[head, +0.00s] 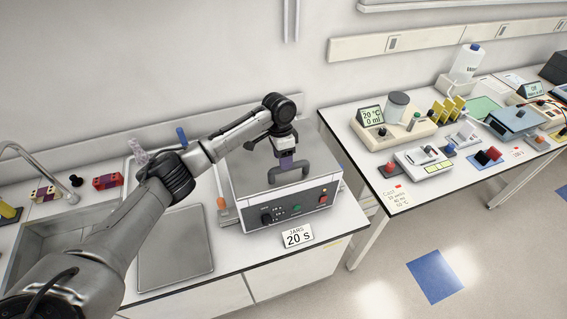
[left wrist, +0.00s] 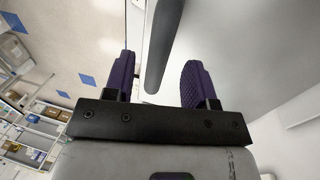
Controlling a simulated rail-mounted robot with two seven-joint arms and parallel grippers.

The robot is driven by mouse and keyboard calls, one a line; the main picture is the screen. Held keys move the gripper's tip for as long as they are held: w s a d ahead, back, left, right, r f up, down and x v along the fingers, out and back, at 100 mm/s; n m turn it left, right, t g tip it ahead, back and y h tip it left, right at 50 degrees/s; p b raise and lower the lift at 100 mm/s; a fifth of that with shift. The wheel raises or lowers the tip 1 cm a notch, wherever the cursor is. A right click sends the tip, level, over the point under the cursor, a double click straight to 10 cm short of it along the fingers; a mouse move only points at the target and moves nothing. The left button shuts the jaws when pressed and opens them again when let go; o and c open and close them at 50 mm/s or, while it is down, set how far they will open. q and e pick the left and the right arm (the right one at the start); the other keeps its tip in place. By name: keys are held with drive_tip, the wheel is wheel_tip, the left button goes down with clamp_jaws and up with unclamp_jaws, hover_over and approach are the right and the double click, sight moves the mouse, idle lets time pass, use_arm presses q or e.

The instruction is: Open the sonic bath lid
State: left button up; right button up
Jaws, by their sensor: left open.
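The sonic bath (head: 306,203) is a grey box with a front panel of knobs and buttons, standing on the left bench. Its flat metal lid (head: 248,172) is down, with a dark grey handle (head: 291,177) on top near the front. My left gripper (head: 287,163) is at the handle, pointing down at it. In the left wrist view its purple fingers (left wrist: 160,82) are open, and the handle bar (left wrist: 163,45) shows between them, with a gap visible to the right finger. Whether either finger touches the bar is unclear. My right gripper is out of view.
A label reading "JARS 20 s" (head: 298,236) stands in front of the bath. A metal tray (head: 176,255) and a sink (head: 50,240) lie to the left. A second bench (head: 352,150) with several devices stands to the right, across a gap.

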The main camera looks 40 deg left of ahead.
use_arm(q)
drive_tip(key=shift+s+d+f, duration=0.1)
drive_tip(key=shift+d+f, duration=0.05)
drive_tip(key=shift+f, duration=0.65)
drive_tip(key=shift+s+d+f, duration=0.1)
drive_tip(key=shift+d+f, duration=0.05)
drive_tip(key=shift+f, duration=0.65)
drive_tip(key=shift+c, duration=0.5)
clamp_jaws()
